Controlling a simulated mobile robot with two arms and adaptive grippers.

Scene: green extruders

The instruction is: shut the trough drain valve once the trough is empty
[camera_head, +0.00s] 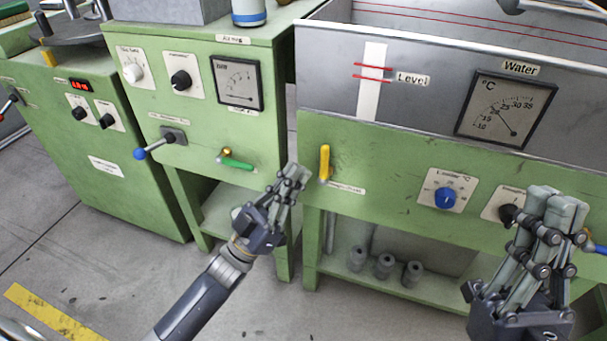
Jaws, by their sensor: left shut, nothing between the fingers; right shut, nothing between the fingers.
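The grey metal trough (430,103) stands at the upper right, with red lines along its inner back wall. Its floor is hidden, and I see no water surface in the visible part. A white level strip (371,95) with red marks is on its front. The yellow valve handle (325,162) is upright on the green panel below, beside a small label too blurred to read fully. My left gripper (293,177) is shut and empty, just left of the handle and apart from it in the picture. My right gripper (556,208) is shut and empty at the lower right, in front of the panel.
A water dial (505,108), a blue knob (445,197) and a black knob (509,214) are on the trough unit. The left green machine has a green lever (236,164) and a blue-tipped lever (141,153). Several grey cylinders stand on the lower shelf.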

